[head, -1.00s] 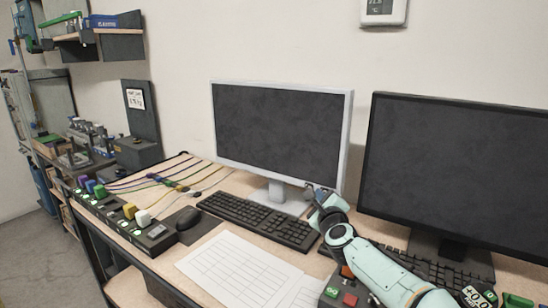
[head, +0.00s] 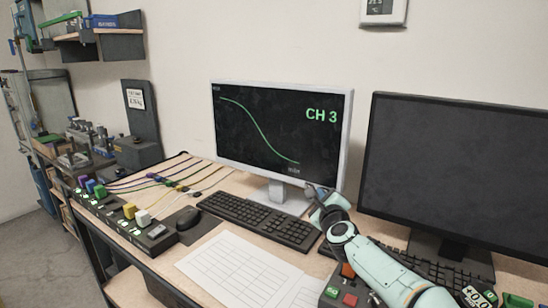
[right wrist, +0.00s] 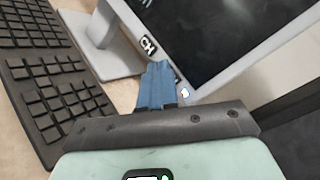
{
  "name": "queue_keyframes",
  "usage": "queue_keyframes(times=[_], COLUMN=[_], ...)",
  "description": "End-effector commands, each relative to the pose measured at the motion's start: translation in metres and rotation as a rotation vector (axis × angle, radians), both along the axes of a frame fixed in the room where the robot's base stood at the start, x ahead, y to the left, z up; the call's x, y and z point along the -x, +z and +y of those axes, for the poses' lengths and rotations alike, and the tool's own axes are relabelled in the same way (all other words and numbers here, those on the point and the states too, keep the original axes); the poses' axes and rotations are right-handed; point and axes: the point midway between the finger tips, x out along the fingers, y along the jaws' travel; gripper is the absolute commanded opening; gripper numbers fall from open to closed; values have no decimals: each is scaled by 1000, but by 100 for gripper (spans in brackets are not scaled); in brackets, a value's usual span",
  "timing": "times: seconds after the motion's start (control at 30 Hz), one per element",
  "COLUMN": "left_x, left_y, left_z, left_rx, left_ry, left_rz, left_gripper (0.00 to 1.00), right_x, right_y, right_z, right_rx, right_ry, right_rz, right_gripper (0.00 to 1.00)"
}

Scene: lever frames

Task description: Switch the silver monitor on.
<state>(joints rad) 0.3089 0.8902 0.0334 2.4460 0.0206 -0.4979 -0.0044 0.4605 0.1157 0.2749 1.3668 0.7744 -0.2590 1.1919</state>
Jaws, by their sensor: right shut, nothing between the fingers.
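The silver monitor (head: 282,128) stands left of the black monitor in the head view. Its screen is lit with a green curve and the text "CH 3". In the right wrist view its silver frame (right wrist: 225,82) runs along the upper right, with a small label on the lower bezel and a small white mark near the fingertips. My right gripper (head: 318,190) is at the lower right corner of this monitor. Its blue fingers (right wrist: 156,82) are shut and empty, close to the bezel; I cannot tell whether they touch it. My left gripper is not in view.
A black monitor (head: 460,180) with a dark screen stands at the right. A black keyboard (head: 258,218), a mouse (head: 188,219) and white sheets (head: 240,268) lie on the desk. A strip with coloured plugs (head: 125,222) is at the left. A box with buttons (head: 338,294) sits below my right arm.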

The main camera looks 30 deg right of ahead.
Motion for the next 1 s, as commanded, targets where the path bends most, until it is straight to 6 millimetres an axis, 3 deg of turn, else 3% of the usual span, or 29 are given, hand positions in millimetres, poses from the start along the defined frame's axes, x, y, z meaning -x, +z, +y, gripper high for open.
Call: queue_keyframes(times=[0.53, 1.0], left_x=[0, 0], left_y=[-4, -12], left_z=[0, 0], left_rx=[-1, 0], left_ry=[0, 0], left_rz=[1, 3], left_gripper=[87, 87], right_x=[6, 26], right_y=[0, 0], right_z=[10, 51], right_rx=[0, 0], right_ry=[0, 2], right_rz=[0, -1], right_gripper=[0, 0])
